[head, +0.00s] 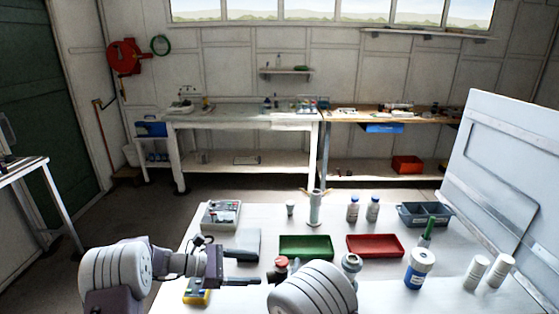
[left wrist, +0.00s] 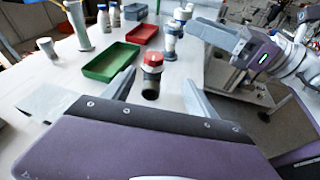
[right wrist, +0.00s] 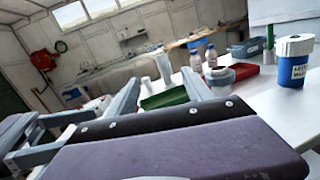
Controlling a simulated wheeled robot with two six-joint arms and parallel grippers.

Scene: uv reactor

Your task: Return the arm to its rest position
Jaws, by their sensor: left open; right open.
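My left gripper (head: 252,267) is open over the near left of the white table, pointing right. In the left wrist view its fingers (left wrist: 160,90) are apart with nothing between them. A dark bottle with a red cap (head: 279,270) stands upright just beyond its tips; it also shows in that view (left wrist: 152,75). My right gripper (right wrist: 160,92) is open and empty in the right wrist view, facing the green tray (right wrist: 165,98). In the head view my right arm's white link (head: 313,290) shows, but its fingers cannot be made out.
The green tray (head: 306,236) and red tray (head: 375,236) lie mid-table. A device (head: 221,213) and a yellow-cased meter (head: 197,291) are left. A large panel (head: 500,180) rises at right.

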